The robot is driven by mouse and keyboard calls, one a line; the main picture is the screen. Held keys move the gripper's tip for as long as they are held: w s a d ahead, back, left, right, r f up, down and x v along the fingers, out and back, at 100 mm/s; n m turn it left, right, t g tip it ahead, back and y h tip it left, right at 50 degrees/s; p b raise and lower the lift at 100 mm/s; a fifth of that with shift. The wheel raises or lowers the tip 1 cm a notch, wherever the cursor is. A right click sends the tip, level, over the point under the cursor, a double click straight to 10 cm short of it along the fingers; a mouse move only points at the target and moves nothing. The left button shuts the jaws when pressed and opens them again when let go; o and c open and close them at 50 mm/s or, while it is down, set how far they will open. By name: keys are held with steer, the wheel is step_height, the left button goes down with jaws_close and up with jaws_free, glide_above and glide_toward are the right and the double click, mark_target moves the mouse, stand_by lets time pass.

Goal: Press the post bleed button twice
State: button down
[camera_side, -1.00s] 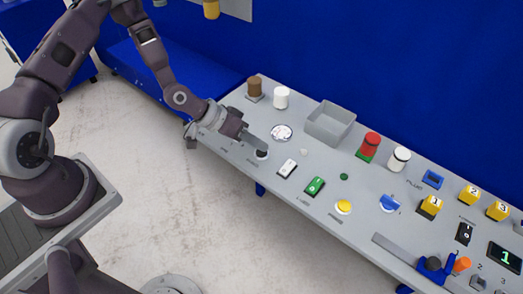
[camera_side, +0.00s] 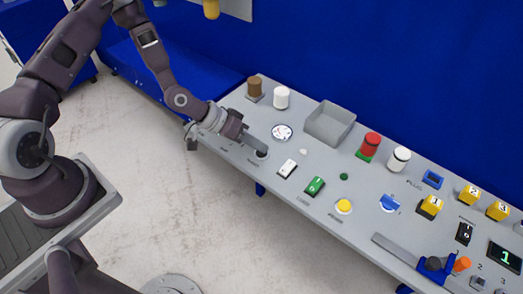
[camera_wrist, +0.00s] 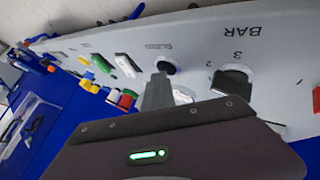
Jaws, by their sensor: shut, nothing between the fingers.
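A round black button (camera_side: 261,154) sits on the grey panel, left of a white rocker switch; its printed label is too small to read surely. It also shows in the wrist view (camera_wrist: 167,67) near the top middle. My gripper (camera_side: 265,149) is shut and empty, its fingers pointing down at this button. In the side view the fingertips overlap the button's upper edge. In the wrist view the fingertips (camera_wrist: 160,77) lie just below the button, partly covering it. Whether they touch it, and whether it is pushed in, I cannot tell.
A white rocker switch (camera_side: 287,168), a green one (camera_side: 315,186) and a yellow button (camera_side: 344,206) stand to the right. A round white dial (camera_side: 281,132) and a grey open bin (camera_side: 330,123) are behind. A black knob (camera_wrist: 233,80) is near in the wrist view.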

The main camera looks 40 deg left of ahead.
mark_target(257, 153)
steer(key=shift+r, duration=0.75)
steer(key=shift+r, duration=0.1)
steer(key=shift+r, duration=2.4)
stand_by(0.3)
step_height(257, 153, up, 4)
steer(key=shift+f, duration=0.1)
stand_by(0.3)
steer(key=shift+f, duration=4.4)
steer(key=shift+f, duration=0.1)
